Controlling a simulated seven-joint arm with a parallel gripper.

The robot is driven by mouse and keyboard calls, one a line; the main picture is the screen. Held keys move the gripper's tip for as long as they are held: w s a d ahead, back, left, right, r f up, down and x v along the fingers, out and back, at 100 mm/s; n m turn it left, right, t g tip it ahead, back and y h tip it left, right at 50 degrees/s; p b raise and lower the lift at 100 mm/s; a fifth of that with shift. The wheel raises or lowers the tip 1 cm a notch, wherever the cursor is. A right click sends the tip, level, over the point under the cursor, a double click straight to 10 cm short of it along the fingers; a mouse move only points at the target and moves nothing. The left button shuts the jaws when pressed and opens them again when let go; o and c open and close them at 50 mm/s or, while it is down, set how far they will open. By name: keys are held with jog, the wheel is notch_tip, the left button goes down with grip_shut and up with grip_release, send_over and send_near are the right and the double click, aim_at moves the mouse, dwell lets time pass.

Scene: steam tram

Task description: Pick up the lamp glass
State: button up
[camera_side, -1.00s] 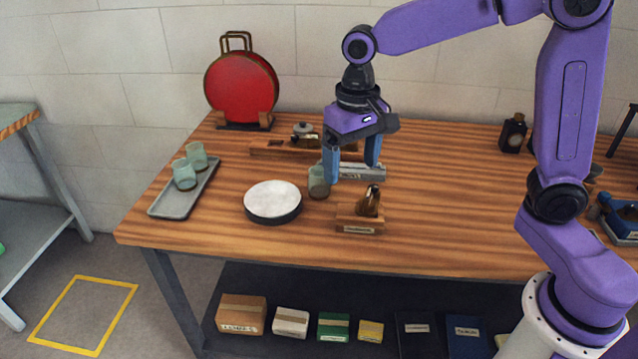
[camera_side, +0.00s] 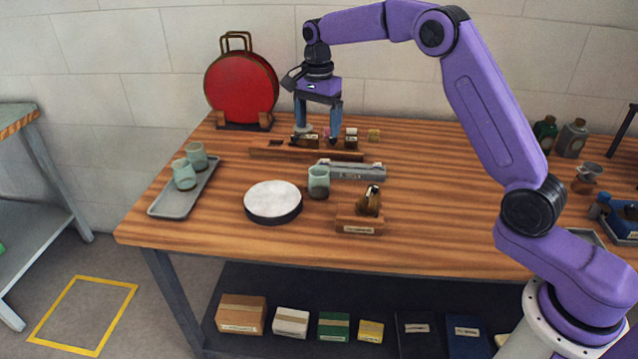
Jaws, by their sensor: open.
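A pale green lamp glass (camera_side: 319,180) with a dark lower band stands upright on the wooden table, just right of the round white-topped disc (camera_side: 273,197). Two similar pale green glasses, a front one (camera_side: 184,174) and a rear one (camera_side: 196,155), stand on the grey tray (camera_side: 172,208) at the left. My gripper (camera_side: 318,134) is open, pointing down over the small items at the back of the table, behind and above the single glass. It is clear of all three glasses. Whether its fingertips touch the small items I cannot tell.
A long wooden rack (camera_side: 270,152) and a grey metal bar (camera_side: 365,172) lie behind the single glass. A wooden block with a brown piece (camera_side: 359,219) stands at its front right. A red disc (camera_side: 240,90) stands at the back left. The table's middle right is clear.

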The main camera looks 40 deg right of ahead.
send_over(319, 183)
jog(key=w+d, duration=0.1)
jog(key=w, duration=0.1)
notch_tip(319, 183, down, 12)
jog(key=r, duration=0.1)
jog(key=shift+d+f, duration=0.15)
jog(key=shift+f, duration=1.3)
jog(key=shift+d+f, duration=0.15)
jog(key=shift+f, duration=1.25)
jog(key=shift+c, duration=0.3)
jog(key=c, duration=1.1)
jog(key=shift+o, duration=0.2)
jog(key=shift+r, duration=0.1)
